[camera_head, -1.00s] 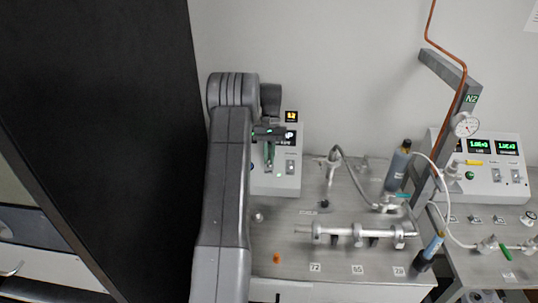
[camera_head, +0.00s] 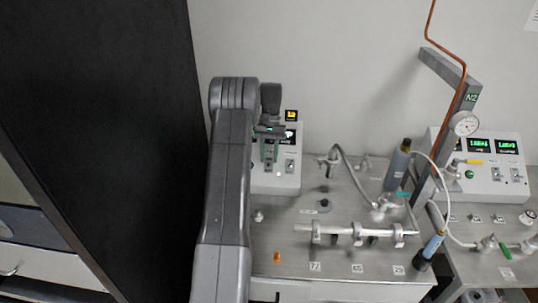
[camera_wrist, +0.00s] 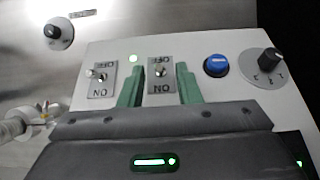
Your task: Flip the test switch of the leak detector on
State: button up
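The leak detector (camera_head: 262,186) is a pale box against the wall, partly hidden by my arm in the head view. Its sloped panel (camera_wrist: 200,97) fills the wrist view, with two toggle switches on plates marked OFF and ON, appearing upside down. My gripper (camera_wrist: 158,82) is open. Its green fingers stand on either side of the middle switch (camera_wrist: 160,72), with gaps between. Whether they touch the panel I cannot tell. The other switch (camera_wrist: 101,78) is to the left. No label names either as test. A green lamp (camera_wrist: 134,58) is lit between them.
A blue button (camera_wrist: 215,65) and a black knob (camera_wrist: 270,62) sit right of the switches in the wrist view. In the head view, a metal pipe assembly (camera_head: 357,232) and a grey cylinder (camera_head: 397,166) stand right on the bench. A dark panel (camera_head: 100,120) borders the left.

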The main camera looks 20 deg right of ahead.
notch_tip(320, 180, up, 10)
dwell(0.5)
jog(key=shift+f, duration=0.15)
notch_tip(320, 180, down, 10)
jog(key=shift+r, duration=0.1)
jog(key=shift+s, duration=0.1)
dwell(0.4)
dwell(0.5)
